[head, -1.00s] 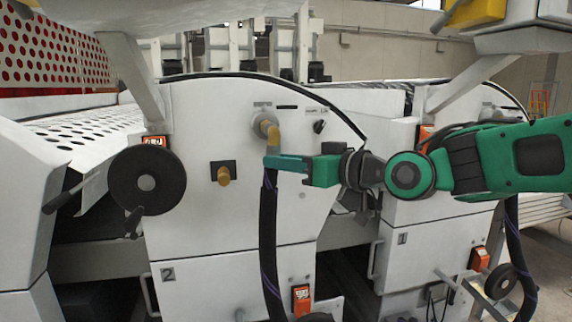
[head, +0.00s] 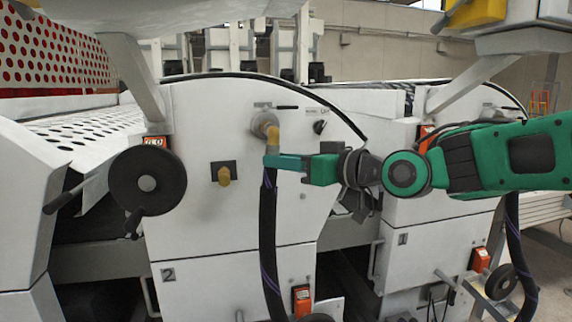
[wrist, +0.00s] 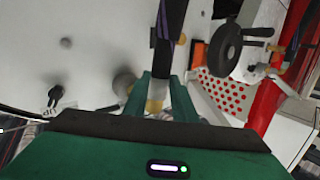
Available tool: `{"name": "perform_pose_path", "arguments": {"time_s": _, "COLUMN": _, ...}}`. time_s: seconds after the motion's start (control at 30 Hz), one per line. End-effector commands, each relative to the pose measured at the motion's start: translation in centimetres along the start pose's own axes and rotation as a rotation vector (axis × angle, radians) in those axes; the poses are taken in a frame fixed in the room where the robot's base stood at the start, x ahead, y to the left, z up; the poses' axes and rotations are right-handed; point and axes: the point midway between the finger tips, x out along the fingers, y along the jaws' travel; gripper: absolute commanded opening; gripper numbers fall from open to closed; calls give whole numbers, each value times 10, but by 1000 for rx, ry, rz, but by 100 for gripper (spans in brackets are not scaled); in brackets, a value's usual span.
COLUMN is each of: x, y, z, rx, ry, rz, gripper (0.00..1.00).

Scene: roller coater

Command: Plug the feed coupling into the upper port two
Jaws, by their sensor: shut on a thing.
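The feed coupling (head: 272,142) is a brass-yellow fitting with a dark hose (head: 268,230) hanging down from it. My gripper (head: 272,162) is shut on it, reaching in from the right. In the wrist view the coupling (wrist: 157,95) shows between the two green fingers. The upper port (head: 261,122) is a grey round stub on the face of the unit marked 2. The coupling's top lies right beside and overlaps the port's mouth in the head view. In the wrist view the port (wrist: 123,83) is just left of the fingers. I cannot tell whether they are joined.
A lower port with a brass fitting (head: 224,175) sits below and left on the same panel. A small black knob (head: 319,127) is to the upper right. A black handwheel (head: 147,181) stands out at the left. Unit 1 (head: 405,260) is to the right, with another dark hose (head: 514,250).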

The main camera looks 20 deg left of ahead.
Motion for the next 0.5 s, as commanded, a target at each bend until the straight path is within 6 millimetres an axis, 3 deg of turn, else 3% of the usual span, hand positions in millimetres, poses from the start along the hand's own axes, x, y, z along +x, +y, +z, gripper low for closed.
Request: {"name": "perform_pose_path", "arguments": {"time_s": 0.5, "x": 8, "y": 6, "z": -2, "rx": 0, "ry": 1, "rz": 0, "gripper": 0}}
